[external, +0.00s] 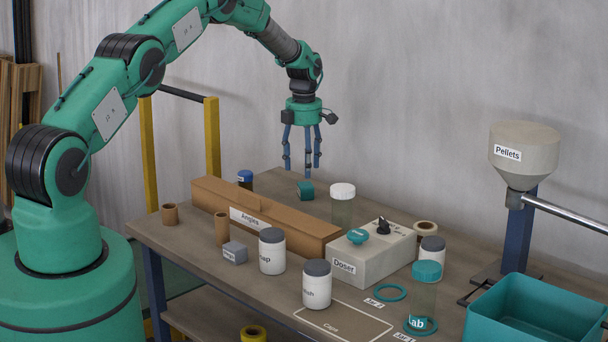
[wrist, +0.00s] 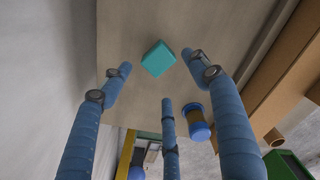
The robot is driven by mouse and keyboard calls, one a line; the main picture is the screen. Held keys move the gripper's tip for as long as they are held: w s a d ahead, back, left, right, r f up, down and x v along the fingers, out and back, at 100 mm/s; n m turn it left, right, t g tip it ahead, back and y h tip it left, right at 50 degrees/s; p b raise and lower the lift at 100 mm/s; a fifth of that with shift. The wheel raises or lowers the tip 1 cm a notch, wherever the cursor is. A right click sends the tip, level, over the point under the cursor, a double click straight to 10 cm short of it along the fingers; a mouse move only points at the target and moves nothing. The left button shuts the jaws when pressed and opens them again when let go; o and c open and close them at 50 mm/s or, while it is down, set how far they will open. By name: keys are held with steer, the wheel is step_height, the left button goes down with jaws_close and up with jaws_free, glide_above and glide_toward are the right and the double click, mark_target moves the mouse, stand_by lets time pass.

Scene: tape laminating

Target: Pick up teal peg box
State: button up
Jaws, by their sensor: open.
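The teal peg box (external: 305,190) is a small teal block on the table behind the long brown box. In the wrist view the teal peg box (wrist: 158,59) lies on the bare tabletop, just beyond the fingertips. My gripper (external: 302,168) has blue fingers pointing down and hangs above the box, apart from it. In the wrist view my gripper (wrist: 160,88) shows three spread blue fingers with nothing between them. The gripper is open and empty.
The long brown Angles box (external: 265,217) lies in front of the teal box. A blue-capped jar (external: 245,179) stands to its left, and a white-lidded clear jar (external: 342,203) to its right. The white Doser box (external: 372,255), jars and a teal bin (external: 535,312) stand farther right.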

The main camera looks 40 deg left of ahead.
mark_target(304, 185)
steer(key=shift+f, duration=1.05)
steer(key=shift+f, duration=0.15)
steer(key=shift+f+b, duration=0.5)
steer(key=shift+f, duration=1.95)
steer(key=c, duration=1.4)
steer(key=shift+o, duration=0.2)
steer(key=shift+r, duration=0.15)
step_height(304, 185, up, 10)
steer(key=shift+f+p, duration=0.15)
steer(key=shift+p, duration=0.45)
